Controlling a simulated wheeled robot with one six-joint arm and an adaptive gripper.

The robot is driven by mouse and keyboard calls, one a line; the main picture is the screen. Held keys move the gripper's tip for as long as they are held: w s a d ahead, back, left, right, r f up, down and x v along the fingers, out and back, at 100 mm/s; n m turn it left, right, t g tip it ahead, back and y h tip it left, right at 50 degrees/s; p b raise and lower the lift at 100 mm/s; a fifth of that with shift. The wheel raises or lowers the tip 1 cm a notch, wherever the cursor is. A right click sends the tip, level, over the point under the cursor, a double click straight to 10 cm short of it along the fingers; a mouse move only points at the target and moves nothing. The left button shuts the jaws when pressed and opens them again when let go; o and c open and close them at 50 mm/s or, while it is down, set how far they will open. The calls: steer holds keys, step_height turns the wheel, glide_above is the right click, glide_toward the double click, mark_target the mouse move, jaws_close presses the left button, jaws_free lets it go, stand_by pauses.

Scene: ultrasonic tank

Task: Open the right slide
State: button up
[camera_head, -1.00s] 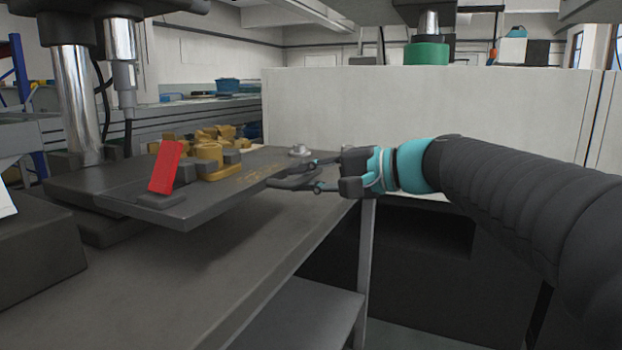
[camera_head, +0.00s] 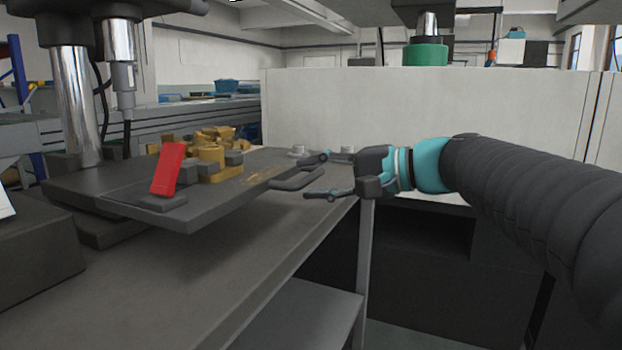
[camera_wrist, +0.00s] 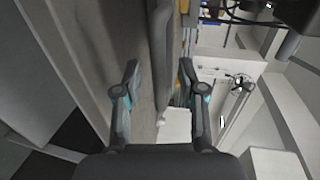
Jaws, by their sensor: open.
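The slide is a dark flat plate (camera_head: 215,205) above the workbench, with a dark bar handle (camera_head: 300,180) at its right end. My gripper (camera_head: 322,176) is at the right of this handle in the head view, with its two fingers spread apart. The handle's outer end lies near the fingertips, roughly between them in height. In the wrist view, my open fingers (camera_wrist: 160,85) point ahead, and a dark bar (camera_wrist: 160,55), which looks like the handle, runs between them. I see no finger closed on it.
A red upright piece (camera_head: 167,169) and yellow fixtures (camera_head: 212,155) sit on the plate. Metal columns (camera_head: 75,100) stand at the left. The grey bench (camera_head: 150,290) lies below, and a pale wall panel (camera_head: 430,105) stands behind my gripper.

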steer(key=v, duration=0.9)
steer(key=shift+d, duration=0.3)
steer(key=shift+r, duration=0.1)
